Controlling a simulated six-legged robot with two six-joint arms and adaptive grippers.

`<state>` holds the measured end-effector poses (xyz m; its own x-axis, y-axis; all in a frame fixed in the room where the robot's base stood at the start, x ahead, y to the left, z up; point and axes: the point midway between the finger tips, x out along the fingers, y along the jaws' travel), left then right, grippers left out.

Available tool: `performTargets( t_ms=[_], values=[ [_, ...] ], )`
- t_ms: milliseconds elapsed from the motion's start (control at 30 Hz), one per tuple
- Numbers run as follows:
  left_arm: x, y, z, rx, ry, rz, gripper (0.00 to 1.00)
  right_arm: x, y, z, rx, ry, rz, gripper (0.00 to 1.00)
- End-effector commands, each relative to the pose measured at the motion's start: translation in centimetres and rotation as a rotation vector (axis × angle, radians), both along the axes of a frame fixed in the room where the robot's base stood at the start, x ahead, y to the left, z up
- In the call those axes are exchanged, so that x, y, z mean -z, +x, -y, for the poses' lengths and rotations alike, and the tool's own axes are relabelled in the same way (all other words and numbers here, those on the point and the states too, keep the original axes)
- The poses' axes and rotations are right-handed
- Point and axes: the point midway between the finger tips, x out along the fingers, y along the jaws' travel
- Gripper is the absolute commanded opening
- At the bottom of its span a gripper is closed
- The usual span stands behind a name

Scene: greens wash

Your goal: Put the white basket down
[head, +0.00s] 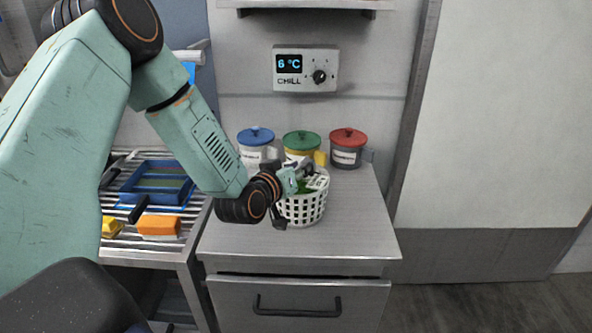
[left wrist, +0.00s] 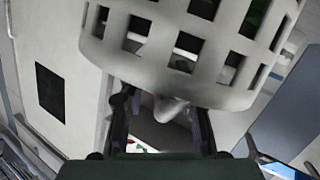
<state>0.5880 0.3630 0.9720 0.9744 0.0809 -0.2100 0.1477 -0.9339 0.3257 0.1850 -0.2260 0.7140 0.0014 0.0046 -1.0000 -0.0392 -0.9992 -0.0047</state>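The white basket (head: 303,208) is a round basket with square holes and green contents, upright over the middle of the steel counter (head: 330,243). I cannot tell whether its bottom touches the counter. My left gripper (head: 291,192) is at the basket's left side, its dark fingers at the rim and wall. In the left wrist view the basket (left wrist: 170,82) fills the top, and the two fingers of the gripper (left wrist: 163,125) reach up to it with a pale tapered part between them. The fingertips are hidden by the basket. My right gripper is not in view.
Lidded jars, blue (head: 256,143), green (head: 301,144) and red (head: 347,148), stand along the back of the counter. A slatted rack at left holds a blue tray (head: 157,198) and an orange block (head: 158,226). The counter's front and right are clear.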

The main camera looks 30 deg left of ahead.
Motion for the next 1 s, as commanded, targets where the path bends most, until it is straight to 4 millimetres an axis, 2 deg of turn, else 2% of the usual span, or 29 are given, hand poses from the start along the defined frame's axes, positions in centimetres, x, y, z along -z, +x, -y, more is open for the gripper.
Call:
performTargets(
  t_ms=[167, 400, 700, 1000],
  values=[
    [-0.6, -1.4, 0.0, -0.002, -0.005, -0.002, 0.33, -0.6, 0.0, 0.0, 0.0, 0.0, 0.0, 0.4],
    [-1.5, -5.1, 0.3, -0.004, -0.006, -0.001, 0.33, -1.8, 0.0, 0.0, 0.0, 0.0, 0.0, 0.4],
    [-2.3, -8.9, 0.7, -0.003, -0.007, -0.001, 0.33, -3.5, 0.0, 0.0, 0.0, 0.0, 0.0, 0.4],
    [-2.8, -11.3, 0.9, -0.001, -0.002, 0.0, 0.33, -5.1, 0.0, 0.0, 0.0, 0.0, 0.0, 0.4]
  ],
)
